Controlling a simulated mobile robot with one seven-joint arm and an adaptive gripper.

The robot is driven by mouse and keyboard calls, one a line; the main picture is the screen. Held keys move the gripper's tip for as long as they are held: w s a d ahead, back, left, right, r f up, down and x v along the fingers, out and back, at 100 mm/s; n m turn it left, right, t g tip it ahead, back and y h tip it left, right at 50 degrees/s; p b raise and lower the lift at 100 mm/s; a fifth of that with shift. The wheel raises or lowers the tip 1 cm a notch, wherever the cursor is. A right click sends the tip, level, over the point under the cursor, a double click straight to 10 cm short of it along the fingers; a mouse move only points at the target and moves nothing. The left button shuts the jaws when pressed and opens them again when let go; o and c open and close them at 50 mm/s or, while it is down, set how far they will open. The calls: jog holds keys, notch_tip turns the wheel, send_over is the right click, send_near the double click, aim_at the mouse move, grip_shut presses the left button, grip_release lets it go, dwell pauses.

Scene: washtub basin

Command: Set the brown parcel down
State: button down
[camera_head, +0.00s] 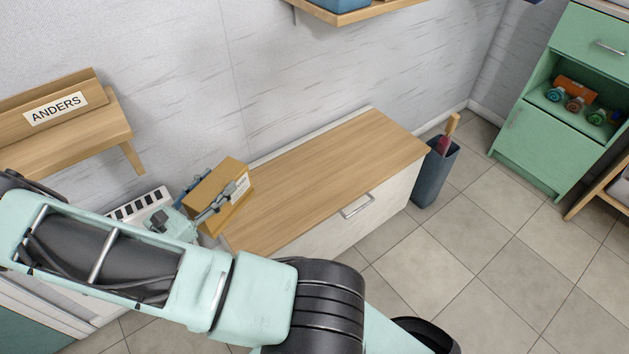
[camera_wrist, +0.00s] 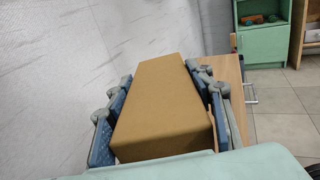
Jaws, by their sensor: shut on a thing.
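The brown parcel (camera_head: 219,193) is a box with a white label on one side. My gripper (camera_head: 204,199) is shut on it, at the left end of the wooden-topped cabinet (camera_head: 330,180). In the wrist view the parcel (camera_wrist: 164,105) sits between the two blue finger pads, one against each long side. Part of the cabinet top (camera_wrist: 232,90) shows to the right of it. The parcel's underside is hidden, so I cannot tell whether it touches the top.
The rest of the cabinet top is bare. A wooden bench with an "ANDERS" sign (camera_head: 56,107) is at left. A dark bin (camera_head: 435,172) with a brush stands at the cabinet's right end. A green cabinet (camera_head: 541,150) holds several small items. A shelf (camera_head: 352,14) hangs above.

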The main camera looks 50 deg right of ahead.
jog(key=d+f+b, duration=0.5)
jog(key=d+f, duration=0.7)
jog(key=d, duration=0.2)
jog(key=shift+s+f, duration=0.15)
jog(key=shift+f, duration=0.25)
jog(key=shift+f, duration=0.15)
jog(key=c, duration=0.9)
grip_release()
jog(key=shift+c, duration=0.2)
